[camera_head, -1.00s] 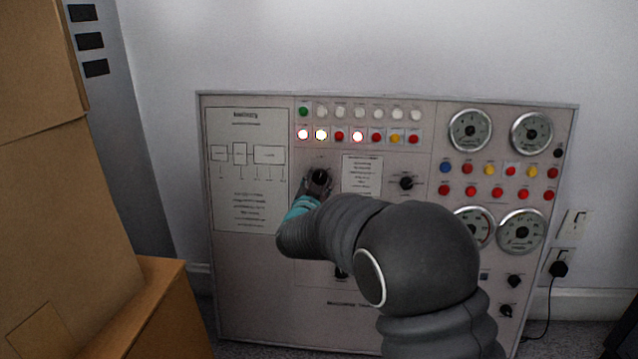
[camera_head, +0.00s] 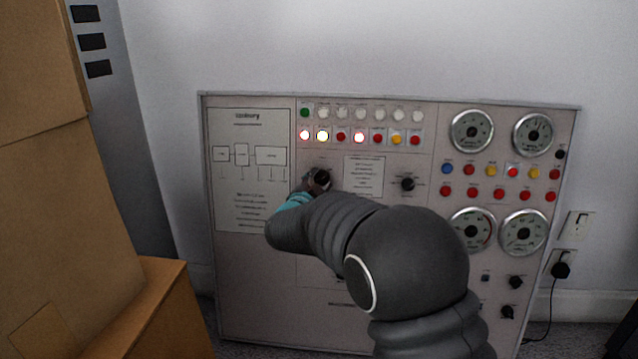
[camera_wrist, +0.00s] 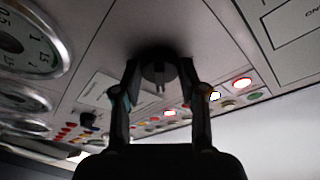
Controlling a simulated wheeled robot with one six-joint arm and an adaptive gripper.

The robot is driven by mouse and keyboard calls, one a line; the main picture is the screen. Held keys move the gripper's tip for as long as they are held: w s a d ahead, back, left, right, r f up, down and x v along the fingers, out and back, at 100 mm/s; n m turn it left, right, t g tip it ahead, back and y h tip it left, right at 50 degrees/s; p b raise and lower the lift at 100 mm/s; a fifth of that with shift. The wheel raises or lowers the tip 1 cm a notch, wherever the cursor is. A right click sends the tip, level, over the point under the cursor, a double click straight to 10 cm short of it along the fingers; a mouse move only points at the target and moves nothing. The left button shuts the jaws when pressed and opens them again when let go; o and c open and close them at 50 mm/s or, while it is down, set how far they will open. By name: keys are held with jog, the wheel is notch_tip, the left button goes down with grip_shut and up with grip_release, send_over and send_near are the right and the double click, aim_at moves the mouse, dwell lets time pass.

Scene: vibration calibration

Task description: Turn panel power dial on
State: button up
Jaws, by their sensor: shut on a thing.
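The grey control panel (camera_head: 380,285) leans upright against the wall. Its black dial (camera_head: 323,177) sits in the upper middle, below the rows of lamps, and also shows in the wrist view (camera_wrist: 158,70). My gripper (camera_head: 314,181) is at this dial. In the wrist view, the two fingers of my gripper (camera_wrist: 159,84) stand on either side of the dial and are shut on it. The dial's pointer and any markings around it are too small or hidden to read. My arm covers the lower middle of the panel.
A second black dial (camera_head: 407,184) is to the right. Round gauges (camera_head: 471,131) and coloured buttons fill the panel's right side. Several lamps in the row (camera_head: 304,135) are lit. Cardboard boxes (camera_head: 60,200) stand at the left. A plug and cable (camera_head: 561,270) are at the right wall.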

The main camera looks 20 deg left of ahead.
jog(key=o, duration=1.1)
jog(key=shift+o, duration=0.2)
jog(key=s, duration=1.2)
jog(key=shift+d, duration=0.2)
